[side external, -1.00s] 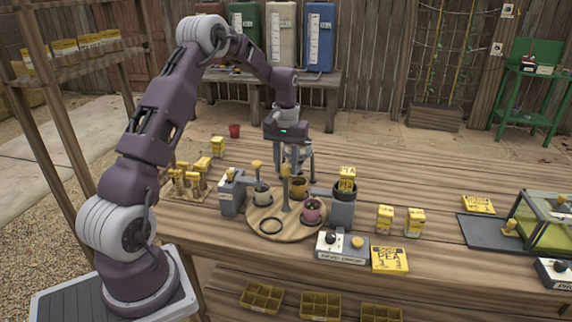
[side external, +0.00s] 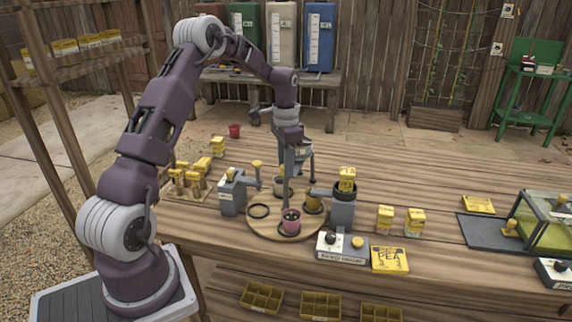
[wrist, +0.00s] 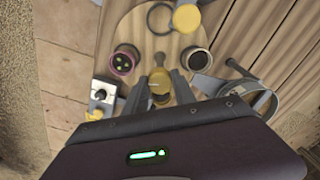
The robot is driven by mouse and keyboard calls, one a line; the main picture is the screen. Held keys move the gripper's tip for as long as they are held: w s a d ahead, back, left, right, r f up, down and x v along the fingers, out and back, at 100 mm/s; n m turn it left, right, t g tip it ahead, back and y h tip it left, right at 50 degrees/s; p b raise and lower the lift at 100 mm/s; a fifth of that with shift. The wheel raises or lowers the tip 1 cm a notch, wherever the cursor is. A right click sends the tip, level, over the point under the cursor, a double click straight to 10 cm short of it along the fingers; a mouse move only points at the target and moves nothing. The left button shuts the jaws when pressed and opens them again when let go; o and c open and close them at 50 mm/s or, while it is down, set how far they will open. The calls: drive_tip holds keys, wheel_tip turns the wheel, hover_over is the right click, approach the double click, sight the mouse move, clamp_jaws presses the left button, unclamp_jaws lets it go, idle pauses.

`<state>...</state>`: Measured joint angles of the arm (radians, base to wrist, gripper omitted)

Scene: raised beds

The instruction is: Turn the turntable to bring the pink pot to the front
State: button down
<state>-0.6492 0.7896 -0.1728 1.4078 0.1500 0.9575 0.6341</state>
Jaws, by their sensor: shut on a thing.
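The pink pot (side external: 291,224) stands upright at the front edge of the round wooden turntable (side external: 268,231). In the wrist view the pink pot (wrist: 124,62) is at the left, clear of my fingers. A grey pot (side external: 281,188) is at the back of the disc and a yellow pot (side external: 313,205) at its right. An empty dark ring (side external: 258,211) lies at the left. My gripper (side external: 289,172) is over the disc's middle, shut on the turntable's upright handle. In the wrist view a yellow part (wrist: 160,82) shows between the fingers; the grip is partly hidden.
Grey dispensers stand close on the left (side external: 232,195) and right (side external: 342,212) of the disc. A control box (side external: 331,247) and a pea packet (side external: 389,260) lie in front right. Yellow packets (side external: 385,218) stand further right. The bench's front left is clear.

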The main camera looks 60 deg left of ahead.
drive_tip(key=shift+r+m, duration=0.1)
drive_tip(key=shift+m, duration=1.6)
drive_tip(key=c, duration=1)
unclamp_jaws()
drive_tip(key=shift+c, duration=0.2)
wheel_tip(320, 180, up, 7)
